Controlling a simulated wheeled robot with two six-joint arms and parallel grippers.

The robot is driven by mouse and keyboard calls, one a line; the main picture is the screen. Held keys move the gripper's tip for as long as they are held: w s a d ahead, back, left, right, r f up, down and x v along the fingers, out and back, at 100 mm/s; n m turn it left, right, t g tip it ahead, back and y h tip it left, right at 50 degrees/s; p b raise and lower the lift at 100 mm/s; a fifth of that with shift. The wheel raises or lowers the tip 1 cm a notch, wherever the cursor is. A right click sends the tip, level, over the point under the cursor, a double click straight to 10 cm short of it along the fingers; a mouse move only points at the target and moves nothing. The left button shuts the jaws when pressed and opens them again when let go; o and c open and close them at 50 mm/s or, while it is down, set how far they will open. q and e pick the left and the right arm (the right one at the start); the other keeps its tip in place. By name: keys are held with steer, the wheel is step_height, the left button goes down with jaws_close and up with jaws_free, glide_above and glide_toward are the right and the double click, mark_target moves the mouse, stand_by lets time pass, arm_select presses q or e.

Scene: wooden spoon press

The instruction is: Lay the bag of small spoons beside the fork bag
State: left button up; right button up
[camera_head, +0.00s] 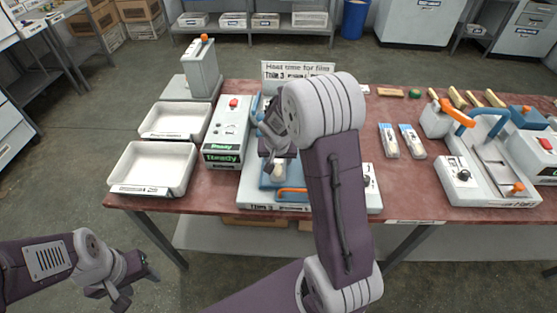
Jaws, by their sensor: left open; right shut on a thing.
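Two clear bags with blue labels and pale contents lie side by side right of the middle of the table, a left bag (389,141) and a right bag (412,141). I cannot read which holds forks. My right gripper (275,158) is over the blue-and-white press (256,196), shut on a pale item (279,172) that shows just below its fingers. Most of that item is hidden, so I cannot tell if it is the bag of small spoons. My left gripper (138,284) is open and empty, low in front of the table.
Two white trays (126,190) (150,134) and a box with green displays (225,145) stand on the left. A second machine (483,196) and several wooden pieces (458,98) are on the right. Bare red tabletop (408,190) lies in front of the bags.

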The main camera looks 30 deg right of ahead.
steer(key=shift+f, duration=0.15)
steer(key=o, duration=1.5)
steer(key=shift+r, duration=0.45)
steer(key=p+v, duration=0.2)
steer(key=v, duration=1)
steer(key=s+a+f+n+g+y, duration=0.1)
steer(key=s+a+f+n, duration=0.1)
steer(key=s, duration=0.3)
steer(key=s+a+f+n, duration=0.2)
steer(key=s+a+f, duration=0.1)
steer(key=s+f, duration=0.1)
steer(key=s+a+f+n+g+y, duration=0.1)
steer(key=s+a+f+n, duration=0.1)
steer(key=s, duration=0.3)
steer(key=shift+s+a+f+g+y, duration=0.15)
steer(key=shift+s+a+f, duration=0.05)
steer(key=shift+a, duration=0.2)
steer(key=shift+s+a+f+g+y, duration=0.15)
steer(key=shift+s+a+f, duration=0.1)
steer(key=shift+a, duration=0.2)
steer(key=shift+r+p, duration=0.4)
steer(key=shift+p, duration=0.1)
